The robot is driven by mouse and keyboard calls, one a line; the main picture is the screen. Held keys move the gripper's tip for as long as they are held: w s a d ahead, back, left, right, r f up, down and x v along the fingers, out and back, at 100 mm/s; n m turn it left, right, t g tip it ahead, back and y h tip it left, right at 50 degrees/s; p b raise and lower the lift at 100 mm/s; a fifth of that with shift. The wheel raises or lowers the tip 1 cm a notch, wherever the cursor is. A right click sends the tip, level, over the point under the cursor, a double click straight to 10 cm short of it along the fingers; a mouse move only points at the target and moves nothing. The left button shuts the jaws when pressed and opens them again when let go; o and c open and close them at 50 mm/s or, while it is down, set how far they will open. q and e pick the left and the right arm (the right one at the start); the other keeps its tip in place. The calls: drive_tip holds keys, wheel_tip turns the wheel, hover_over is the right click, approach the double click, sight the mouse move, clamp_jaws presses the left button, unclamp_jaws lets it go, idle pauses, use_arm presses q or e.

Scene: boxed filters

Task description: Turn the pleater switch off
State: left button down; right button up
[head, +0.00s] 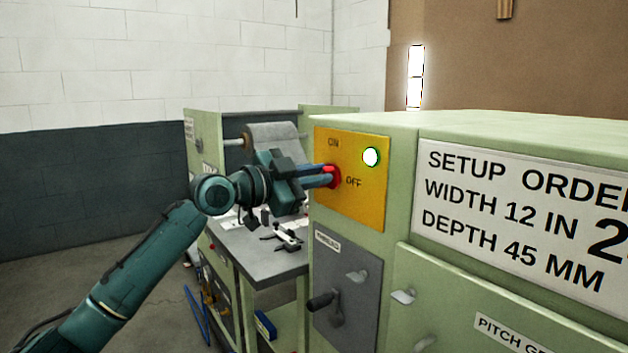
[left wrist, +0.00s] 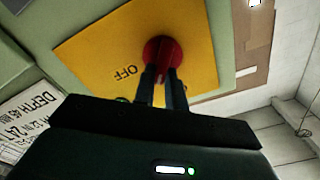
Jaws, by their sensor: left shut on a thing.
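The pleater switch is a red rotary knob (head: 332,176) on a yellow plate (head: 372,207) marked ON above and OFF at the lower right. A round light (head: 371,157) on the plate glows white with a green rim. My left gripper (head: 328,178) is at the plate with its fingers shut on the red knob. In the left wrist view the red knob (left wrist: 163,56) sits between my left fingertips (left wrist: 163,75), next to the word OFF. The fingers cover part of the knob, so its exact pointing is hard to tell. My right gripper is not in view.
The green machine cabinet (head: 480,125) carries a setup order sign (head: 520,210) on the right. Below the plate is a grey panel (head: 345,290) with a dark handle (head: 320,301). A grey worktable (head: 255,262) with small tools stands behind my arm. The floor at left is mostly clear.

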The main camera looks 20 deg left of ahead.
use_arm(q)
drive_tip(key=m, duration=0.3)
drive_tip(key=m+b, duration=0.1)
drive_tip(key=m, duration=0.3)
drive_tip(key=f+m+b, duration=0.1)
drive_tip(key=m, duration=0.2)
drive_tip(key=shift+s+d, duration=0.2)
drive_tip(key=shift+d, duration=0.05)
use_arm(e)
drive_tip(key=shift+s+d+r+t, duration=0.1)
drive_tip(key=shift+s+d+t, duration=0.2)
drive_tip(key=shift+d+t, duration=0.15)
use_arm(q)
drive_tip(key=shift+m, duration=0.4)
drive_tip(key=c, duration=1.4)
unclamp_jaws()
drive_tip(key=shift+c, duration=0.2)
